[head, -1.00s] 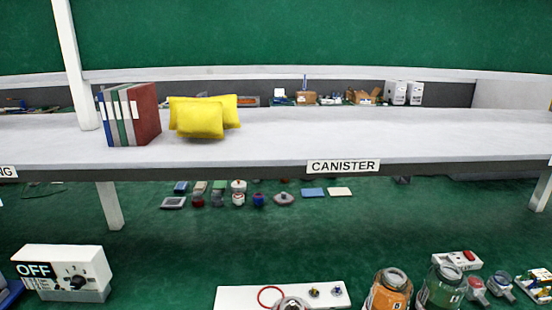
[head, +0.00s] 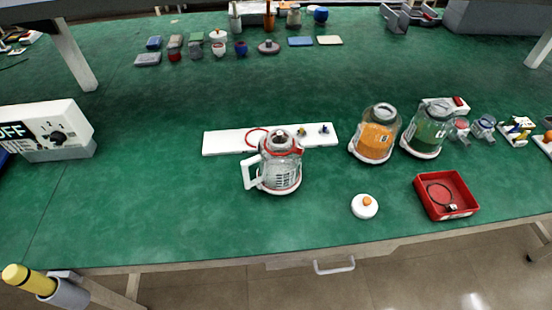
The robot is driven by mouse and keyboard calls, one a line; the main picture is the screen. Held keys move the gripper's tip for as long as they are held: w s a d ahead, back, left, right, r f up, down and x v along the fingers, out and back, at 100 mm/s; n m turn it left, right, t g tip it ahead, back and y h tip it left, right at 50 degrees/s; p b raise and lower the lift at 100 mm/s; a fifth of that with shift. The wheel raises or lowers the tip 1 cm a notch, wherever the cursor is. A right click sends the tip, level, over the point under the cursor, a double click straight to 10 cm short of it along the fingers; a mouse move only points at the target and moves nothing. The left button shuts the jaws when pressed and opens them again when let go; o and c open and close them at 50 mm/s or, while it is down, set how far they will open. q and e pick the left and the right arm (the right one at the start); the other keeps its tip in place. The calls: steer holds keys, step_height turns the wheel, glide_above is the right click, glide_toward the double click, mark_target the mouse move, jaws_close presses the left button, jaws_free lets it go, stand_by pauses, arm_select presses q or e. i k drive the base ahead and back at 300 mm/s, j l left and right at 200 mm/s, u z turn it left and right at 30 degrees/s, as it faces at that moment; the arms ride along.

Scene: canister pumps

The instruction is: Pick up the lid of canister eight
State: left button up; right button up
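An orange-filled glass canister (head: 374,137) stands upright on the table, right of the middle, on a pale base. Its small label looks like an 8, but it is too small to be sure. Its top shows a grey rim with no white lid on it. A round white lid (head: 362,209) with an orange knob lies on the green table in front of this canister, near the front edge. A green-filled canister (head: 428,131) stands just to the right; its label is hard to read. Neither of my grippers is in view.
A clear jug (head: 281,172) with a white handle stands left of the lid, before a white panel (head: 225,142). A red tray (head: 429,205) holding a dark loop lies right of the lid. A control box (head: 48,127) stands far left. The table around the lid is clear.

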mark_target(364, 207)
steer(key=k+l+z, duration=0.1)
steer(key=z, duration=0.8)
steer(key=i+l+u, duration=0.1)
steer(key=u, duration=0.15)
steer(key=l+u, duration=0.25)
steer(key=i+l, duration=0.05)
steer(key=l, duration=0.05)
